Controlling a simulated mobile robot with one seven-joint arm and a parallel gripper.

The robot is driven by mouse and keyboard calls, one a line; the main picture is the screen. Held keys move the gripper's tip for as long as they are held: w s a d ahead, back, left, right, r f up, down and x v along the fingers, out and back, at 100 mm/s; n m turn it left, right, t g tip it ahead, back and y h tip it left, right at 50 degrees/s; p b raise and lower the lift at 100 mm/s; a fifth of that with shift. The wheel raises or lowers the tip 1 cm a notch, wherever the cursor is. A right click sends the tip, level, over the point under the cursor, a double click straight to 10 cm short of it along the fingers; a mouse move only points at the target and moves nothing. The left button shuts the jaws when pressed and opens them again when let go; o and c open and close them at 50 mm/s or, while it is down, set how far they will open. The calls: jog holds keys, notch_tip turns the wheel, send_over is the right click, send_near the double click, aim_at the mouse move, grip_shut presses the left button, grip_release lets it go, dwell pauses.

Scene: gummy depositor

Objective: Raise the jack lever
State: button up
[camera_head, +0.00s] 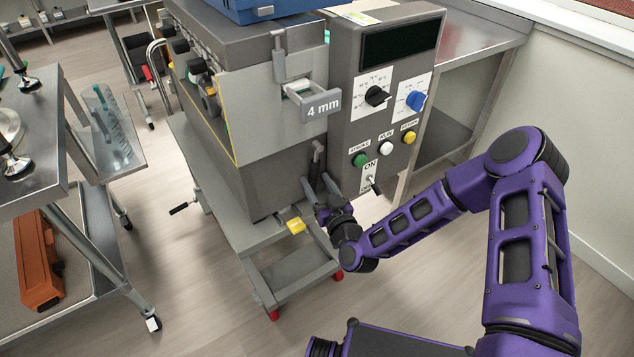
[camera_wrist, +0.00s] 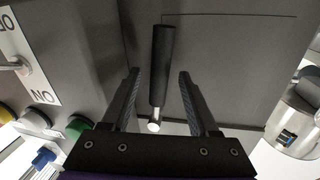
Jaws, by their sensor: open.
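A lever with a black grip (camera_wrist: 161,65) and a short bright metal end (camera_wrist: 153,126) stands out against the grey machine face; I take it as the jack lever. In the head view a small lever (camera_head: 317,153) shows low on the machine's front, just above my gripper (camera_head: 319,187). In the wrist view my gripper (camera_wrist: 159,75) is open, with one finger on each side of the lever. A gap shows between the lever and each finger. Whether the fingertips reach past the grip in depth is hard to tell.
The control panel (camera_head: 398,60) with knobs, buttons and an ON switch (camera_head: 372,180) is right of the lever. A yellow pedal-like part (camera_head: 295,225) is below. A drawer-like part marked 4 mm (camera_head: 320,104) is above.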

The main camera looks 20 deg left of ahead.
jog(key=shift+w+a, duration=0.15)
jog(key=shift+w, duration=0.05)
grip_shut()
dwell(1.4)
